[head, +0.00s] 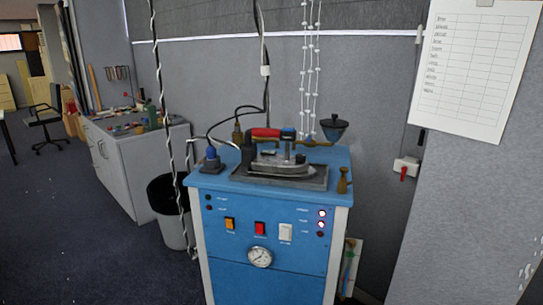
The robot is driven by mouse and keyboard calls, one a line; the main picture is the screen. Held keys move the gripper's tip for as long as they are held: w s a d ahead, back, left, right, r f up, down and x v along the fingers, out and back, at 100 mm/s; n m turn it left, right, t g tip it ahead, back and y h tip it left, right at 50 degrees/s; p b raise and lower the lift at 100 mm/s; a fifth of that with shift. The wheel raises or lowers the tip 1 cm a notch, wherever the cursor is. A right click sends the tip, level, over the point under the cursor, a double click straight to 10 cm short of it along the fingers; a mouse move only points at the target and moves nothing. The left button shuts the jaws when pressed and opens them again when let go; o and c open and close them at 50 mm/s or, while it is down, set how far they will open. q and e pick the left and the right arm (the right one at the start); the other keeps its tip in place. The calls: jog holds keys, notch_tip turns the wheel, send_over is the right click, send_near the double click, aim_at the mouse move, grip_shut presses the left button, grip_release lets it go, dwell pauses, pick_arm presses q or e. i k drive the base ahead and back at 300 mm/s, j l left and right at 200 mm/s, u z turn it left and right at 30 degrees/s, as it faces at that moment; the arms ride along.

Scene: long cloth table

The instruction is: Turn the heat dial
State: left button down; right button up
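A blue steam ironing station (222,240) stands in the middle of the head view. Small lit lamps (322,213) are at the panel's right. An iron (280,164) with a red handle rests on a dark tray (318,181) on top. A blue-topped knob or plug (211,153) stands at the top left. I cannot tell which part is the heat dial. Neither gripper shows.
A black-lined bin (174,232) stands left of the station, with a cluttered white cabinet (119,170) behind it. Hanging cables (160,80) drop near the station's left side. Grey partitions (460,190) close in the back and right. Open carpet (70,230) lies at the left.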

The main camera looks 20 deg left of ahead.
aim_at(300, 158)
jog(key=i+j, duration=0.4)
jog(key=j, duration=0.25)
jog(key=i+j+z, duration=0.1)
jog(key=i+j, duration=0.15)
